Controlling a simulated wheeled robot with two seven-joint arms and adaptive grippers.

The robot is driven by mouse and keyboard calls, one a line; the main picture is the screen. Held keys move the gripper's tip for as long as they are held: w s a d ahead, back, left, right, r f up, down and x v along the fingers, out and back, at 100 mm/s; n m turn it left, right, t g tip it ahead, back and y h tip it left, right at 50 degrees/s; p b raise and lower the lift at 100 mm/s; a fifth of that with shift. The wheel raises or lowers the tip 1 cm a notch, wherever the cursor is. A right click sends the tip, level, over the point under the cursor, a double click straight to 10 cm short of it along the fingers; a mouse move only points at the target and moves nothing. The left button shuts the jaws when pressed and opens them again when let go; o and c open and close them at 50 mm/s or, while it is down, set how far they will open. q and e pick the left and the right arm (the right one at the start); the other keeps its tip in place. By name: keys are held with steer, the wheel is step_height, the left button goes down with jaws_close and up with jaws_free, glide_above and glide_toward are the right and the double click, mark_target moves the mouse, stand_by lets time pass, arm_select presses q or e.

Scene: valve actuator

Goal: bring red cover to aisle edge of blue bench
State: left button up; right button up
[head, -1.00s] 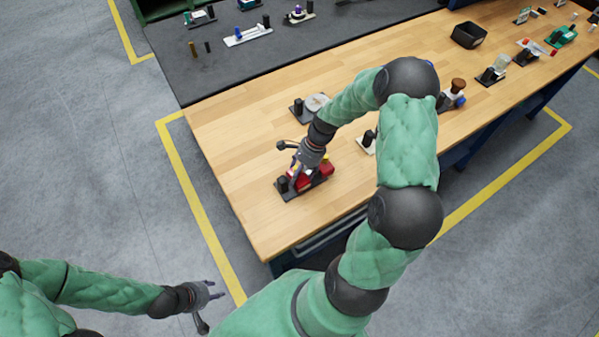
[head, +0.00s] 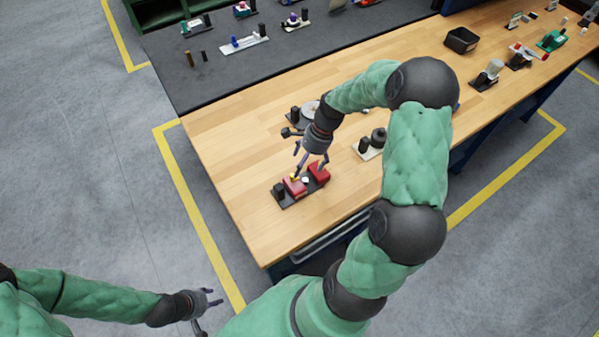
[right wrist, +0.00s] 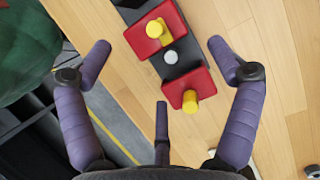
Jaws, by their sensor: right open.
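Two red pieces, which could each be the red cover, sit on one black base (head: 287,201) on the wooden top of the blue bench (head: 240,190). One red piece (head: 294,187) is nearer the bench's left end; the other (head: 320,174) is to its right. In the right wrist view, the upper red piece (right wrist: 178,22) and lower red piece (right wrist: 186,81) each have a yellow knob, with a white ball between them. My right gripper (head: 311,166) is open and empty just above them. My left gripper (head: 214,297) is open and empty, off the bench over the floor.
Behind the red pieces is a unit with a grey disc (head: 309,112); to their right is a white-based unit with black posts (head: 371,146). A black bin (head: 461,40) stands further back. The wood at the left end is clear. Yellow lines (head: 200,220) mark the floor.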

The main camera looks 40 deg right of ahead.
steer(key=shift+v, duration=2.05)
